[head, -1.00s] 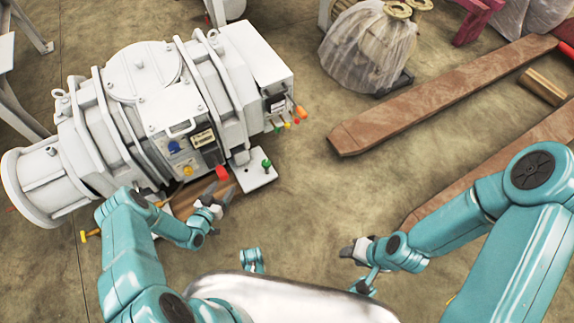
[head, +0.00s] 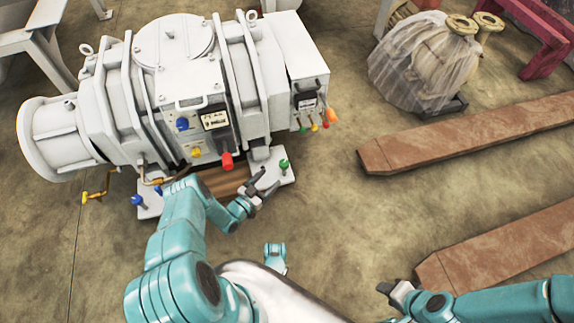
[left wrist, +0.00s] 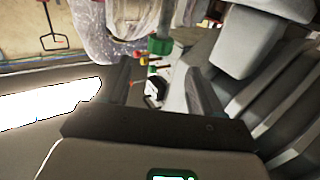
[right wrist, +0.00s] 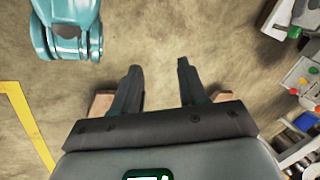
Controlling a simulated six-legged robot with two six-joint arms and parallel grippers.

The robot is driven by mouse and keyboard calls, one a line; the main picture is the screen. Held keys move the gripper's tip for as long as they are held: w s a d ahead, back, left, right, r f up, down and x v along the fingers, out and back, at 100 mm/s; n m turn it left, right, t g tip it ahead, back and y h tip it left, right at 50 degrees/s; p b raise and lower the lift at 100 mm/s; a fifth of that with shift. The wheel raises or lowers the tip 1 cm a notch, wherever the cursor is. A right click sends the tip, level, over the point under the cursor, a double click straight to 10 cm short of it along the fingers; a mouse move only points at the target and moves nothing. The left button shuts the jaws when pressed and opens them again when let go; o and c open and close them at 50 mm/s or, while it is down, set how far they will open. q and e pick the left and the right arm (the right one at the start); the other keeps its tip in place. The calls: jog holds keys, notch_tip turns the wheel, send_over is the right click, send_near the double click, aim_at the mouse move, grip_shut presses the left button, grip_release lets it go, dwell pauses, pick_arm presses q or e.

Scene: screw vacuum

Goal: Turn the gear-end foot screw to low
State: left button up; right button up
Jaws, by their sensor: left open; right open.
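The white screw vacuum machine (head: 165,90) stands at the upper left of the head view. A green-topped foot screw (head: 283,165) stands on its right foot plate (head: 270,181), and a blue-topped one (head: 137,200) on its left foot plate. I cannot tell from markings which end is the gear end. My left gripper (head: 262,185) is open and empty, just short of the green screw and apart from it. In the left wrist view the green knob (left wrist: 160,45) shows beyond and between the open fingers (left wrist: 162,80). My right gripper (head: 393,290) is open and empty over bare floor.
A red knob (head: 227,161) and a yellow knob (head: 195,152) stick out of the machine's front, near my left arm. Small coloured levers (head: 315,126) hang at its right end. Rusty beams (head: 470,135) lie to the right. The floor between is clear.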

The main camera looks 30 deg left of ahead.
pick_arm(q)
jog(key=w+b, duration=0.1)
jog(key=w, duration=0.4)
jog(key=w+b, duration=0.1)
jog(key=w, duration=0.2)
jog(key=shift+w+d+b, duration=0.2)
jog(key=shift+d+b, duration=0.15)
jog(key=shift+d, duration=0.05)
jog(key=shift+w+d, duration=0.1)
jog(key=shift+w, duration=0.5)
pick_arm(e)
jog(key=shift+t, duration=0.5)
jog(key=w+f, duration=0.2)
jog(key=f, duration=0.1)
jog(key=shift+w+d+f, duration=0.1)
jog(key=shift+w+f, duration=0.05)
jog(key=shift+f, duration=0.05)
pick_arm(q)
jog(key=c, duration=1)
